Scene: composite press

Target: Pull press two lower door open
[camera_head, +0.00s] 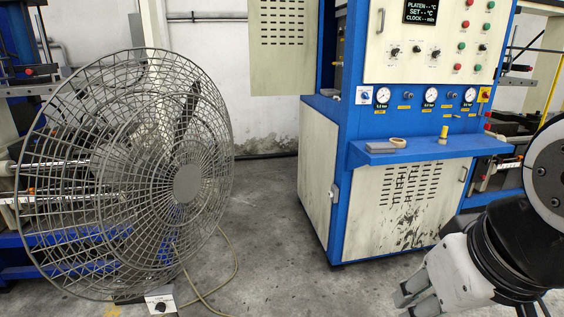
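A blue press cabinet (352,130) stands right of centre. Its lower front door (375,215) is a cream panel with vent slots and dark stains. It looks closed, flush in the blue frame. A small handle (464,174) shows near its upper right edge. No number is readable on the press. My gripper (408,299) is at the bottom right, in front of the door and nearer the camera, apart from it. Its grey fingertips point down-left. Nothing shows in them, and their gap is not clear.
A large caged fan (187,184) fills the left, with its cable on the floor. An upper panel (283,45) extends left of the cabinet. Concrete floor (275,245) is clear between fan and press.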

